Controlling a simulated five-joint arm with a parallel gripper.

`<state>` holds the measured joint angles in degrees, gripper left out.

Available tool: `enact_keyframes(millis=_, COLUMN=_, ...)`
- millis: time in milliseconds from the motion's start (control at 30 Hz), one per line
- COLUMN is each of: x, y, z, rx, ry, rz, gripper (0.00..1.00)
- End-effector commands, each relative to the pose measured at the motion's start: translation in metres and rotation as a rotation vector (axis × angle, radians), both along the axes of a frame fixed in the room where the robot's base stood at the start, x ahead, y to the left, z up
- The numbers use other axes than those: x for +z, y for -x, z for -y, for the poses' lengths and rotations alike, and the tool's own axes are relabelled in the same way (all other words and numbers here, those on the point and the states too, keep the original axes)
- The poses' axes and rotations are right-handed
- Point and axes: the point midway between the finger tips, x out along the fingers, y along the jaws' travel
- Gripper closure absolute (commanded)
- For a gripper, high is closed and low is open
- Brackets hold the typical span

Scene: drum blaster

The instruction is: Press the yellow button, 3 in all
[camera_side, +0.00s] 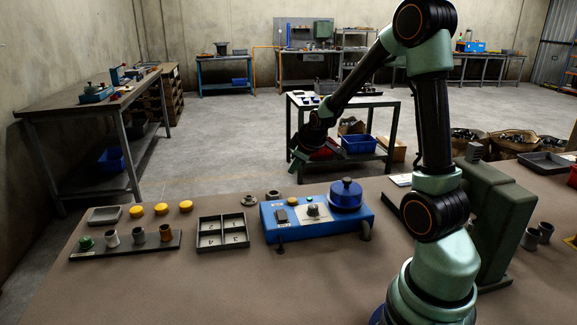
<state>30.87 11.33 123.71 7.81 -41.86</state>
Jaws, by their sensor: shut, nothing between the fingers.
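A small yellow button (292,201) sits on the back left of the blue machine's top (318,228). The machine also carries a dark switch, a pale plate with a knob, and a round blue drum (346,194). Three yellow round pieces (161,209) lie in a row on the table at the left. My gripper (297,163) is raised above and behind the blue machine as pictured, apart from the button. It is shut and empty. The fingertips are small and dark against the background.
A four-compartment tray (222,233) stands left of the machine. Left of that is a dark rack with cups (125,245), with a shallow grey tray (104,215) behind it. A green box-shaped unit (492,215) stands at the right. The table front is clear.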

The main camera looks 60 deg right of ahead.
Motion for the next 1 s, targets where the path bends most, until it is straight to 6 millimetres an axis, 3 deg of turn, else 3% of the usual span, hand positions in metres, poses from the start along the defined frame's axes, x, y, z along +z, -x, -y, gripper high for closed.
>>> enact_keyframes(millis=300, x=-0.044, y=0.001, z=0.000, rx=0.000, ry=-0.002, rz=-0.004, gripper=1.00)
enact_keyframes(millis=500, x=-0.062, y=0.000, z=0.000, rx=0.000, ry=-0.001, rz=-0.001, gripper=1.00)
enact_keyframes(millis=1000, x=-0.069, y=0.000, z=0.000, rx=0.000, ry=0.001, rz=0.001, gripper=1.00)
